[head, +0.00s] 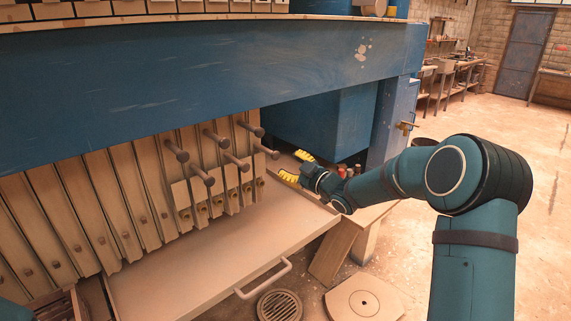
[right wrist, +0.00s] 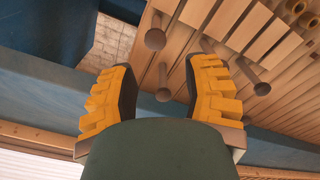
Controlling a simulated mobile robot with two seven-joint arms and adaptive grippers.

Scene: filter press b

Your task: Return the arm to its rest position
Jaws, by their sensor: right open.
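My right arm comes in from the right in the head view and reaches to the press. Its gripper (head: 296,167) has yellow finger pads and is close to the right end of the row of plates (head: 130,200). In the right wrist view the gripper (right wrist: 158,92) is open, with its two yellow pads apart and nothing held between them. Round dark pegs (right wrist: 163,95) stick out beyond the pads. I cannot tell whether the gripper touches anything. My left gripper is not seen; a bit of teal shows at the lower left corner of the head view.
A blue beam (head: 200,80) spans above the plates. A pale tray (head: 210,255) with a handle (head: 264,279) lies below them. Open floor lies to the right.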

